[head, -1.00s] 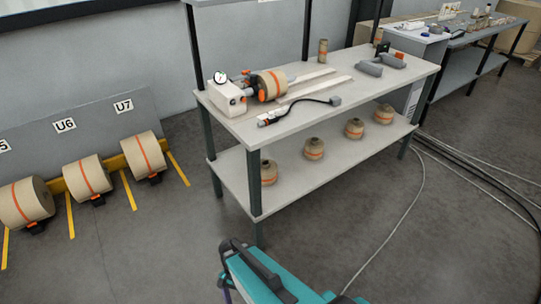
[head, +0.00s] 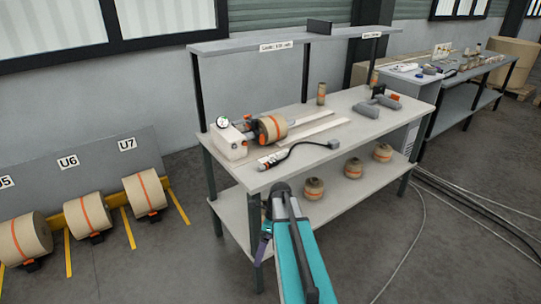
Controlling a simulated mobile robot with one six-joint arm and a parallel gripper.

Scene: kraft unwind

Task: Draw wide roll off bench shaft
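The wide roll (head: 272,129) is brown kraft with an orange band. It sits on the bench shaft (head: 251,133), which comes out of a white unit (head: 230,142) with a round dial on top, at the left end of the bench (head: 345,130). Dark and orange parts show beside the roll's left side. My teal arm rises in the lower middle of the head view, in front of the bench. My gripper does not show, and no part of me is seen touching the roll.
A black cable with a grey plug (head: 333,144) and pale strips (head: 312,132) lie near the roll. A grey tool (head: 365,108) lies farther right. An overhead shelf (head: 290,42) spans the bench. Floor rolls (head: 83,213) stand left.

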